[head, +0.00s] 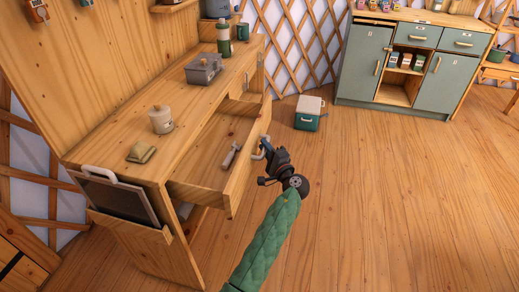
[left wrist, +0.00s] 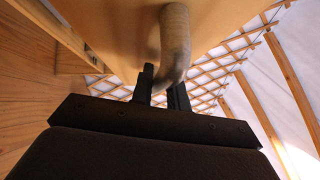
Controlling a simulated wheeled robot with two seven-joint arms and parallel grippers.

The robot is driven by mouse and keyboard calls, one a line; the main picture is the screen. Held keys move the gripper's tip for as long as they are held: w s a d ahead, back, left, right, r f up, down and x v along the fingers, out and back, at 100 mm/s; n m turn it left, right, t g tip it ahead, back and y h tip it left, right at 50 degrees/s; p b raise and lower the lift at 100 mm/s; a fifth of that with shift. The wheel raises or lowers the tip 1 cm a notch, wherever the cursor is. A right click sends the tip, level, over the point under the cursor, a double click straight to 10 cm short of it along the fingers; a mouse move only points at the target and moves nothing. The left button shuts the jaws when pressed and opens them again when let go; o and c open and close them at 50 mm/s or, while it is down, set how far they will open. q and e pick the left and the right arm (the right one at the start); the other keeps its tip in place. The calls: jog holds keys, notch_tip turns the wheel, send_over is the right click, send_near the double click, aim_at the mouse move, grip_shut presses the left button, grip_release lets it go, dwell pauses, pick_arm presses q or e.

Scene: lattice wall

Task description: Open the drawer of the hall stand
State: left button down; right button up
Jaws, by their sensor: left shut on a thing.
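The wooden hall stand (head: 107,137) stands at the left in the head view. Its drawer (head: 238,172) is pulled well out toward the right, and a tool with a pale handle (head: 231,155) lies inside. My left gripper (head: 266,150) is at the drawer's front, shut on the curved metal handle (head: 259,154). In the left wrist view the handle (left wrist: 174,45) comes down between the two dark fingers (left wrist: 161,92). The drawer front (left wrist: 115,25) fills the top of that view. My right gripper is in neither view.
A green and white cooler (head: 309,113) stands on the floor behind. The wooden floor (head: 400,200) to the right is clear.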

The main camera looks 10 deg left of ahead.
pick_arm(q)
jog(key=shift+d+f, duration=0.1)
jog(key=shift+d, duration=0.1)
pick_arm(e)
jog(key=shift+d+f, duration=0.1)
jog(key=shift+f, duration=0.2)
pick_arm(q)
jog(key=c, duration=1.4)
grip_release()
jog(key=shift+o, duration=0.2)
